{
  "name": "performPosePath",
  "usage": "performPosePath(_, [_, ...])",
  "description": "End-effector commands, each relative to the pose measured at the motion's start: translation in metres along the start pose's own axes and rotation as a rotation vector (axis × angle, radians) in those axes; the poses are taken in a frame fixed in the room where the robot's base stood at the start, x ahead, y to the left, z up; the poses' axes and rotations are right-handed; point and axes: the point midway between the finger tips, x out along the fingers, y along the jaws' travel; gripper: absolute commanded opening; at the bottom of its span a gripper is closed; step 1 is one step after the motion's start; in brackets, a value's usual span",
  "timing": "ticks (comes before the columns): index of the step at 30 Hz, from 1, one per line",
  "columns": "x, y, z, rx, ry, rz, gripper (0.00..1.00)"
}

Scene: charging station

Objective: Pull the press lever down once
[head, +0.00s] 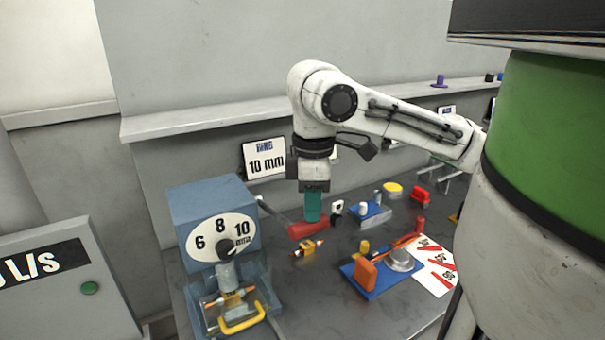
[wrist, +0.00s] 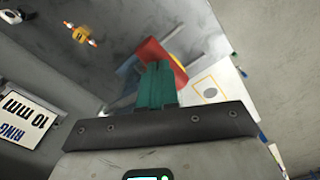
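The press (head: 205,205) is a blue-grey machine at the left of the head view, with a 6-8-10 mm dial. Its lever (head: 275,212) comes out of its right side and ends in a red handle (head: 314,227), angled out over the table. My gripper (head: 312,218) points down with its teal fingers together, their tips right at the red handle. In the wrist view the fingers (wrist: 157,68) look shut side by side, with the red handle (wrist: 165,52) just beyond the tips. I cannot tell whether they touch it. Nothing shows between the fingers.
A yellow and orange part (head: 308,248) lies on the table near the handle. A blue fixture (head: 375,285) with an orange block stands to the right, beside a white sheet with red marks (head: 432,270). A "RING 10 mm" sign (head: 265,158) stands behind.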

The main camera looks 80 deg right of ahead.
Motion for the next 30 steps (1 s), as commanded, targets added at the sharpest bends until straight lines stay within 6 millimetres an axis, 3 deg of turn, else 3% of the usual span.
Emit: performPosePath(30, [-0.048, 0.015, -0.009, -0.001, 0.000, 0.000, 0.00])
